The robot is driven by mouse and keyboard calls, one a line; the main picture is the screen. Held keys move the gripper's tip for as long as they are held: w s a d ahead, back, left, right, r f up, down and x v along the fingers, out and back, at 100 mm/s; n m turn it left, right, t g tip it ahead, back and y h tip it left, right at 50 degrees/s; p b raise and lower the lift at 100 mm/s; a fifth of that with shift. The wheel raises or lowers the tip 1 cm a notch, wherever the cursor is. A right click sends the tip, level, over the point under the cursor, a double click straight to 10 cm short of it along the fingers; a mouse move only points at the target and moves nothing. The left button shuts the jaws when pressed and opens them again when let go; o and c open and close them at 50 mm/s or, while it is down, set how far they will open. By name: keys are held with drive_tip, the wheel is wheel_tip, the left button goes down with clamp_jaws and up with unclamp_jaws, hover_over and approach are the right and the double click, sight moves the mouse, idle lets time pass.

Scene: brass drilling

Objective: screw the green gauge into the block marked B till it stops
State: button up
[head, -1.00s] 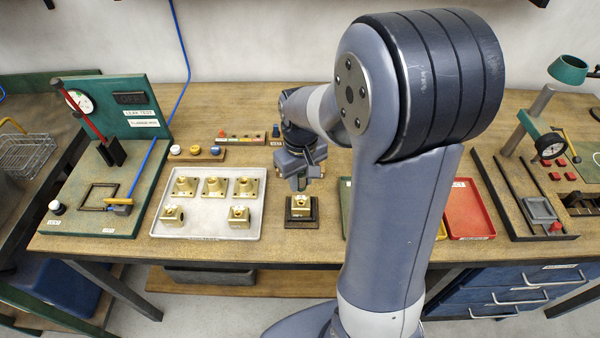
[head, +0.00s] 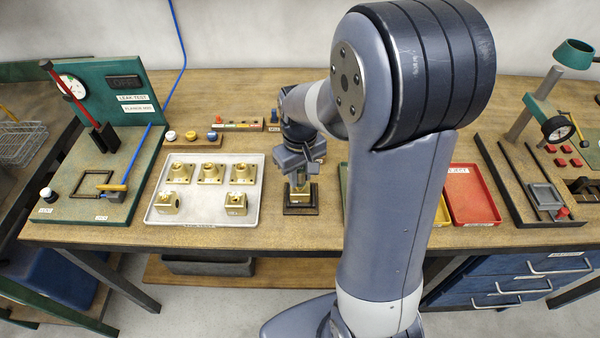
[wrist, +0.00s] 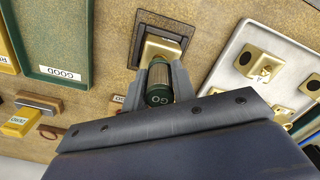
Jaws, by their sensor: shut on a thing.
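My gripper (head: 299,182) is low over a brass block (head: 300,198) that sits in a dark square holder (head: 300,210) on the bench. In the wrist view, my gripper (wrist: 159,78) is shut on the green gauge (wrist: 159,94), which has "GO" on its end. The gauge lines up with the brass block (wrist: 163,50) in its holder (wrist: 180,23). The gauge's far end is hidden, so I cannot tell how deep it sits in the block. I cannot read a letter B on any block.
A white tray (head: 203,217) with several brass blocks stands left of the holder. A red tray (head: 473,196) and a green tray marked GOOD (wrist: 55,40) lie to the right. A rack with coloured knobs (head: 190,142) stands behind the white tray. A leak-test stand (head: 128,88) is at far left.

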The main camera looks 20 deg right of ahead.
drive_tip(key=shift+f, duration=0.45)
idle(1.2)
idle(0.5)
drive_tip(key=m, duration=1.2)
drive_tip(key=shift+f+m, duration=0.1)
drive_tip(key=shift+m, duration=0.3)
drive_tip(key=o, duration=0.9)
drive_tip(key=shift+c, duration=0.2)
drive_tip(key=n, duration=1.2)
drive_tip(key=shift+n, duration=0.4)
